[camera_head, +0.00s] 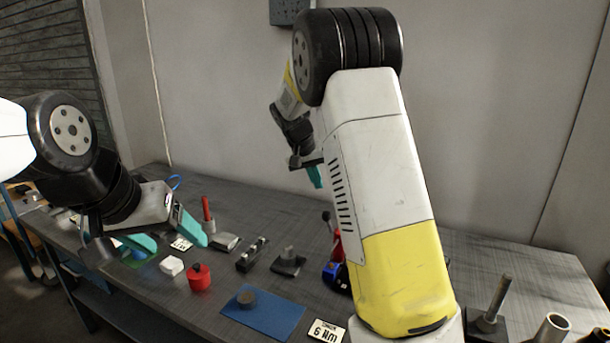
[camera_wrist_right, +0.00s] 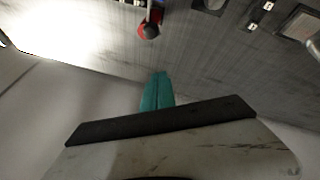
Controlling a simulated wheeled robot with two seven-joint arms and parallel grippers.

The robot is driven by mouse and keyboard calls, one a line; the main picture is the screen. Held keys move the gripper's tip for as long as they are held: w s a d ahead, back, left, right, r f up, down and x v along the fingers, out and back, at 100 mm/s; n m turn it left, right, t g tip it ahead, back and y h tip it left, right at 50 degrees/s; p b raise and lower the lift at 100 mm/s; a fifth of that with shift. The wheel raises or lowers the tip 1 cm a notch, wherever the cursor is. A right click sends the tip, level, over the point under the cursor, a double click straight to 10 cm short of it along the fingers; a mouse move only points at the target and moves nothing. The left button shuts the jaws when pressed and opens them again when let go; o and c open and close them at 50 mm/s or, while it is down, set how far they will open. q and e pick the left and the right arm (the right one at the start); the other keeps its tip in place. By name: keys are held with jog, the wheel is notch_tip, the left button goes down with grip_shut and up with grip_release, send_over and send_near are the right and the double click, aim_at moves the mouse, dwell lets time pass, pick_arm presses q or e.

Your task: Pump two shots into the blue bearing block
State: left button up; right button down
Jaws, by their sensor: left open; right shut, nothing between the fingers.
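A blue object (camera_head: 333,272) that looks like the blue bearing block sits on the bench, partly hidden behind my right arm. A red object with a dark knob (camera_head: 337,244) stands just behind it, also partly covered; what looks like the same red object with a dark ball top (camera_wrist_right: 150,27) shows in the right wrist view. I cannot tell whether it is the pump. My right gripper (camera_head: 317,177) is shut and empty, raised above the back of the bench; its teal fingers (camera_wrist_right: 157,92) show together in the wrist view. My left gripper (camera_head: 168,240) is open over the bench's left part.
A red knobbed pot (camera_head: 199,279), a white nut-like piece (camera_head: 171,266) and several dark metal parts stand mid-bench. Metal posts (camera_head: 497,300) stand at right.

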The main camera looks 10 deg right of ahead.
aim_at(329, 224)
notch_tip(329, 224, down, 6)
jog(key=s+d, duration=0.1)
jog(key=s, duration=0.1)
jog(key=shift+d, duration=0.25)
